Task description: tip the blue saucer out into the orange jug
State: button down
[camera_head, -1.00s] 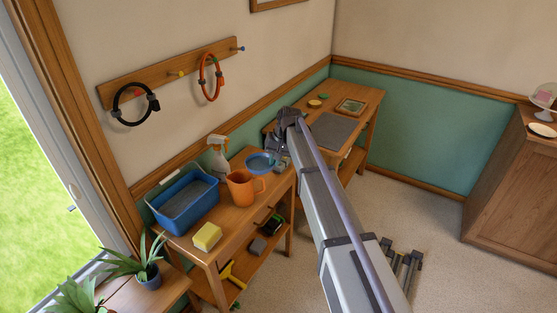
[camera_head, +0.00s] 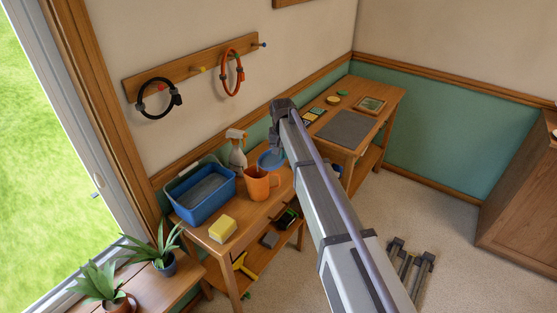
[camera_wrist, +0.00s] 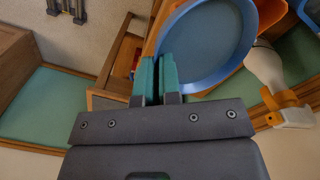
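The blue saucer (camera_head: 271,160) is held off the table, just behind and above the orange jug (camera_head: 259,186) in the head view. In the wrist view the saucer (camera_wrist: 212,45) is close and its bowl faces the camera. My gripper (camera_wrist: 157,75) has its teal fingers on either side of the saucer's near-left rim, shut on it. The orange jug shows partly behind the saucer at the top right of the wrist view (camera_wrist: 272,12). The saucer's contents cannot be made out. In the head view my arm hides the fingertips.
A spray bottle (camera_head: 237,155) stands close to the saucer, against the wall. A blue basin (camera_head: 201,194) and a yellow sponge (camera_head: 222,229) are left of the jug. A second table (camera_head: 345,127) with a grey mat stands to the right. Plants (camera_head: 155,250) sit at the lower left.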

jog(key=shift+w+a+r+p, duration=0.1)
jog(key=shift+a+r+p, duration=0.05)
jog(key=shift+r+p, duration=0.2)
jog(key=shift+a+r+h, duration=0.15)
jog(key=shift+r+h, duration=0.05)
jog(key=shift+h, duration=0.5)
jog(key=shift+a+r+h, duration=0.25)
jog(key=shift+r+h, duration=0.05)
jog(key=shift+h, duration=0.1)
jog(key=shift+a+r+h+p, duration=0.2)
jog(key=shift+r+h+p, duration=0.15)
jog(key=shift+h+p, duration=0.05)
